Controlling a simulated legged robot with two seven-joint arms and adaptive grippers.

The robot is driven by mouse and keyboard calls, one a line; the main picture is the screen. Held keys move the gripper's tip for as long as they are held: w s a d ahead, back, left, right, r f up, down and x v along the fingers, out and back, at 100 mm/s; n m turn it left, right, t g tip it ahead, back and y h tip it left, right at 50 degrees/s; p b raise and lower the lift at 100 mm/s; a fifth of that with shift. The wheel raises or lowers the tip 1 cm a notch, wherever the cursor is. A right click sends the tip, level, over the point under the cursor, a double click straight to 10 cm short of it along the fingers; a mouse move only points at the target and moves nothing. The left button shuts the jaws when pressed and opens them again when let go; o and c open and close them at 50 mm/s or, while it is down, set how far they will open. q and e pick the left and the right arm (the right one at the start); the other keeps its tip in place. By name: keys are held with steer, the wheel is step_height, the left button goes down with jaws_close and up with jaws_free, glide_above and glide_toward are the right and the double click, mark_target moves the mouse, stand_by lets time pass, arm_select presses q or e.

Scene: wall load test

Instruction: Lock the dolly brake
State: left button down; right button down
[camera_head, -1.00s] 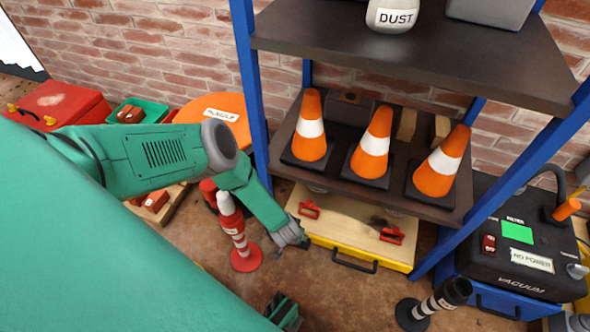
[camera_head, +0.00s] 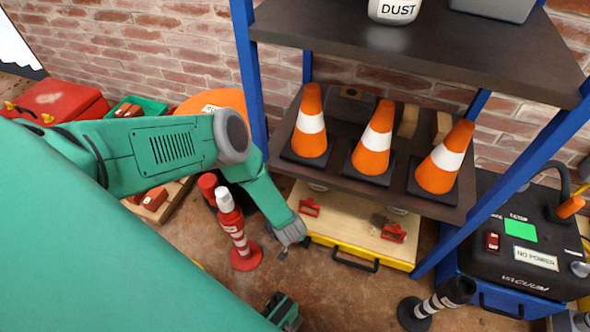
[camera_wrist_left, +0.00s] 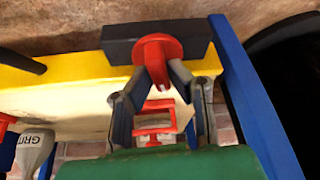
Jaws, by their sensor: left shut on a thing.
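The dolly (camera_head: 335,228) has a wooden top and a yellow front edge, and sits on the floor under the blue rack. In the left wrist view, a red round-headed lever (camera_wrist_left: 157,48) stands against a dark block (camera_wrist_left: 120,44) at the dolly's yellow edge (camera_wrist_left: 75,72); I take it for the brake. My left gripper (camera_head: 284,252) is at the dolly's front left corner. In the left wrist view its fingers (camera_wrist_left: 158,80) are closed in on the lever's narrow part. The gripper hides the lever in the head view.
Red brackets (camera_head: 392,233) sit on the dolly top, below the shelf (camera_head: 340,178) with orange cones (camera_head: 373,138). A red-and-white post (camera_head: 237,236) stands close left of my gripper. A black post (camera_head: 437,302) stands front right.

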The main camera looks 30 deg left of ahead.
arm_select(q)
steer(key=shift+f+n+y+b, duration=0.1)
steer(key=shift+n+y+b, duration=0.3)
steer(key=shift+n, duration=0.5)
steer(key=n+g, duration=0.1)
steer(key=n, duration=0.1)
steer(key=shift+n+y, duration=0.4)
steer(key=n+g, duration=0.1)
steer(key=n, duration=0.1)
steer(key=n+g, duration=0.1)
steer(key=n, duration=0.2)
steer(key=shift+y, duration=0.4)
steer(key=shift+w+d+n+g, duration=0.1)
steer(key=shift+n+g, duration=0.4)
steer(key=shift+n, duration=1.1)
steer(key=c, duration=1.5)
jaws_free()
steer(key=shift+c, duration=0.2)
